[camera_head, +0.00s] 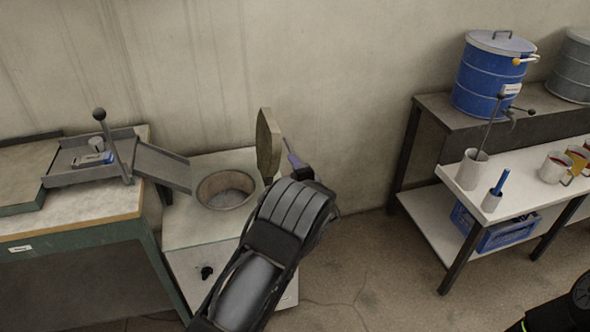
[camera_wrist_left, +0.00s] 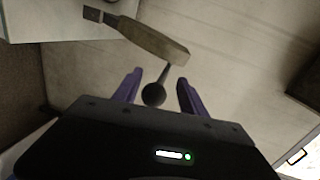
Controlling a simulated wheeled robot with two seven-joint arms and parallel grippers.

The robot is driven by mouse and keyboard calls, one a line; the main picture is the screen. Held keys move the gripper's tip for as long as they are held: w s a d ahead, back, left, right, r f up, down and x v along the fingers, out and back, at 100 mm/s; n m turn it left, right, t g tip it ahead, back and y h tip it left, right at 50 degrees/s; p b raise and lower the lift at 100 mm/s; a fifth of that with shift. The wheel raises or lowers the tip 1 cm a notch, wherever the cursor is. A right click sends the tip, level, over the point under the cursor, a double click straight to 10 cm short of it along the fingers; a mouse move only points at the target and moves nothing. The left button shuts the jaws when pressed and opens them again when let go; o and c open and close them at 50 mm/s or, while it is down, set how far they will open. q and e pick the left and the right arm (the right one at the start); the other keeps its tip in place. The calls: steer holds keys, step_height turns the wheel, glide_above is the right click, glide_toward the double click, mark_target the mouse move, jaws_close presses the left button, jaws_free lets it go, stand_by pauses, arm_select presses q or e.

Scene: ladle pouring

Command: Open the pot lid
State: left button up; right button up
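The pot (camera_head: 226,189) is a round, open metal vessel set into a white stand. Its thick lid (camera_head: 268,143) stands almost upright at the right rim, so the mouth is uncovered. In the left wrist view the lid (camera_wrist_left: 150,40) shows edge-on, with a thin rod ending in a dark ball knob (camera_wrist_left: 153,95). My left gripper (camera_head: 292,158) is just right of the lid. In the wrist view its purple fingers (camera_wrist_left: 160,78) are apart, with the knob between them and a visible gap on each side. My right gripper is out of view.
A sloping chute (camera_head: 160,166) leads from the left bench (camera_head: 75,222) to the pot. At the right, a shelf table (camera_head: 440,215) bears cups and a ladle holder (camera_head: 472,170). A blue drum (camera_head: 487,78) stands behind. Floor between the stand and table is clear.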

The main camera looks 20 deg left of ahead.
arm_select(q)
steer(key=shift+s+d+f, duration=0.1)
steer(key=shift+s+d, duration=0.2)
steer(key=b+v, duration=0.1)
steer(key=v, duration=0.6)
steer(key=shift+a, duration=0.1)
stand_by(0.3)
